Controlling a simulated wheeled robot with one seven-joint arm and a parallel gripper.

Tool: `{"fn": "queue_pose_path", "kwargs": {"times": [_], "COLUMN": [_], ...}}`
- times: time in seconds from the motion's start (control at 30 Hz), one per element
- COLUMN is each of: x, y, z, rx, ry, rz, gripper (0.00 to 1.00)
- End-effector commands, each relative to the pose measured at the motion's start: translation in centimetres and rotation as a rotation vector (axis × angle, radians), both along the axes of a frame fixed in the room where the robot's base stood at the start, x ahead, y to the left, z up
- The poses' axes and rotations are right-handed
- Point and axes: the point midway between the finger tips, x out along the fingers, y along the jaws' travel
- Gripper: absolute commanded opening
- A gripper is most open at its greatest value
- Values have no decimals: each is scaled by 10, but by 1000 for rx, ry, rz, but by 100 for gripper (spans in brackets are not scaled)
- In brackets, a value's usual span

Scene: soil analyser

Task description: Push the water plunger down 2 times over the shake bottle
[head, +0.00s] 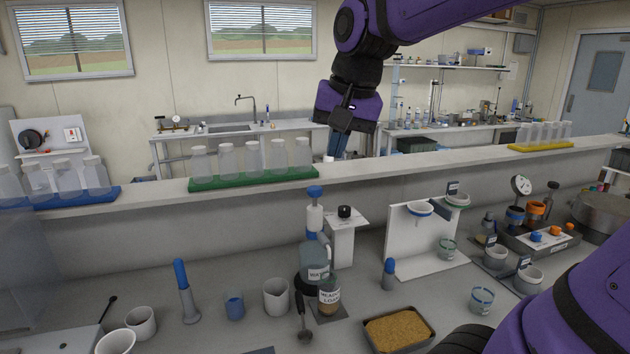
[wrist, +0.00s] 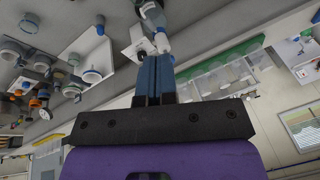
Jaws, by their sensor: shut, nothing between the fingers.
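The water bottle (head: 314,262) stands on the bench in the head view, with a white pump and a blue-topped plunger (head: 315,192) above it. The shake bottle (head: 329,298), a small labelled bottle with brown contents, stands just in front of the water bottle. My gripper (head: 337,152) is shut and empty, pointing down, above and to the right of the plunger top and apart from it in the head view. In the wrist view the blue fingers (wrist: 160,60) lie together. White and blue parts show just past their tips; I cannot tell whether they touch.
A raised shelf runs behind the bench, with a green rack (head: 254,180) of bottles on it. A white stand with a black knob (head: 345,211) is right of the plunger. A beaker (head: 276,297), a scoop (head: 304,318) and a soil tray (head: 399,318) surround the shake bottle.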

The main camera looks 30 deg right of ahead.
Motion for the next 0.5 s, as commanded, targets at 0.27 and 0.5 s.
{"fn": "queue_pose_path", "kwargs": {"times": [0.27, 0.5], "x": [93, 168], "y": [-42, -80], "z": [9, -3], "rx": [118, 161], "ry": [133, 229], "rz": [-449, -841], "gripper": [0, 0]}}
